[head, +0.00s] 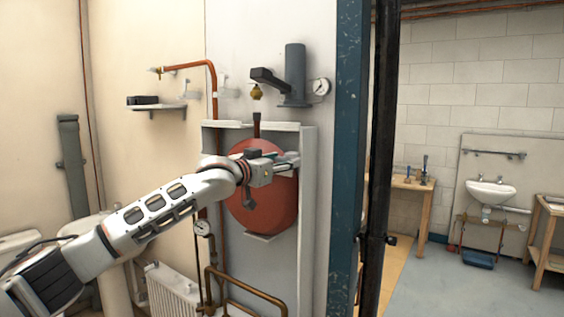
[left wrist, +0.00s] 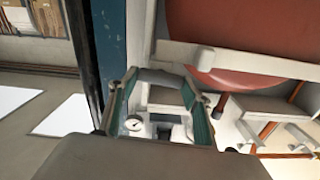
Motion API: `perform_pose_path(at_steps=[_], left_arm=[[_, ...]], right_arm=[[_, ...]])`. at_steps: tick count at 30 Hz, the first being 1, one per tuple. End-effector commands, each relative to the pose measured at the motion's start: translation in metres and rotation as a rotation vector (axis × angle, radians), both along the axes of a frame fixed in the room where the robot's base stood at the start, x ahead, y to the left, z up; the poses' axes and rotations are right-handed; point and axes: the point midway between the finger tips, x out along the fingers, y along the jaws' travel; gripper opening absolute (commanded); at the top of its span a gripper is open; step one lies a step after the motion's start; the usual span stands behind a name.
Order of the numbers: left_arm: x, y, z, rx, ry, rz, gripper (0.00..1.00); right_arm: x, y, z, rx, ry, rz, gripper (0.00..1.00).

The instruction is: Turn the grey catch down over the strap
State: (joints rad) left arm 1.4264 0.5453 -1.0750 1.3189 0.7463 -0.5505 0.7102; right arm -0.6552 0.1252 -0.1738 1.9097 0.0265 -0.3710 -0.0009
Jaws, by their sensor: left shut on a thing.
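My left gripper (head: 284,162) reaches across the front of the round red vessel (head: 262,208), near the right side of its pale casing. In the left wrist view my gripper (left wrist: 162,100) has its two green-padded fingers on either side of a grey piece (left wrist: 168,80), which looks like the grey catch; it is shut on it. A pale bar (left wrist: 235,62), perhaps the strap, crosses in front of the red vessel (left wrist: 240,30) beside the fingers. My gripper covers the catch in the head view, so its exact angle to the strap cannot be told. My right gripper is out of view.
The pale casing (head: 308,220) surrounds the vessel. A dark grey pipe fitting (head: 293,75) and a gauge (head: 319,87) are above. A blue post (head: 346,160) stands close on the right. Copper pipes (head: 240,285) and a radiator (head: 172,290) are below.

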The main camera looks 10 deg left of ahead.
Motion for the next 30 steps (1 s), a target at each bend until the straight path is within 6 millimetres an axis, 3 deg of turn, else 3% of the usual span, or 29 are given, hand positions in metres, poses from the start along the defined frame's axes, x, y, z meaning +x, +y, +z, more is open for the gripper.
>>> perform_pose_path(at_steps=[30], left_arm=[[-0.0012, -0.0027, -0.0017, 0.857, -0.350, 0.001, 0.27]], right_arm=[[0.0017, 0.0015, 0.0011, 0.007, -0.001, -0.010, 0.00]])
